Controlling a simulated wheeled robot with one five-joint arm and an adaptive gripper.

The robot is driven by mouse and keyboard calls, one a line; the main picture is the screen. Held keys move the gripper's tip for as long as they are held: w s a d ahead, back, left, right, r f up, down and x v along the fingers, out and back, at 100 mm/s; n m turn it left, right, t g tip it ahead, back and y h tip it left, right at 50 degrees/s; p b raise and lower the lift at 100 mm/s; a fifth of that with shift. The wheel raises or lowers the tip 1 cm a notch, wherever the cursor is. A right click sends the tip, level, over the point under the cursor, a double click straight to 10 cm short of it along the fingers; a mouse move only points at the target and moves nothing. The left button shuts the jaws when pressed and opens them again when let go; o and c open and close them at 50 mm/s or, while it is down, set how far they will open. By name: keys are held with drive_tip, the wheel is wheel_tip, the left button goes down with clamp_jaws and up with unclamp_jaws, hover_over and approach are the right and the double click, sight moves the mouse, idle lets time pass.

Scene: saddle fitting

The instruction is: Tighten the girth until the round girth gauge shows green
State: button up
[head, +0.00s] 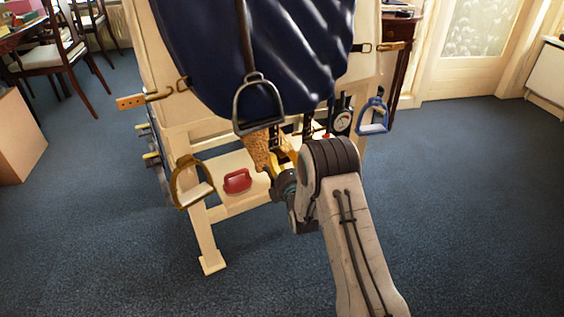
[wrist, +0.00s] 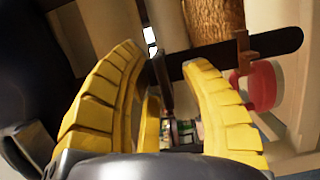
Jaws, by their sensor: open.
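The round girth gauge (head: 342,121) hangs at the right of the stand in the head view, a pale dial in a dark frame with a reddish mark; I see no green on it. My gripper (head: 287,152) is low under the saddle, partly hidden by my own arm. In the wrist view its yellow fingers (wrist: 165,62) are spread apart with nothing held between them. A dark strap (wrist: 283,42) with a brown fitting (wrist: 243,56) lies beyond the right finger; I cannot tell whether it is the girth. A narrow dark upright strip shows between the fingers.
A navy saddle cover (head: 300,45) tops the cream stand (head: 208,235). A metal stirrup (head: 258,103) hangs in front, a brown one (head: 190,183) at left, a blue one (head: 373,115) at right. A red handled object (head: 237,181) sits on the shelf. The carpet at right is clear.

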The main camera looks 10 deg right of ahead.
idle(0.3)
clamp_jaws()
idle(0.4)
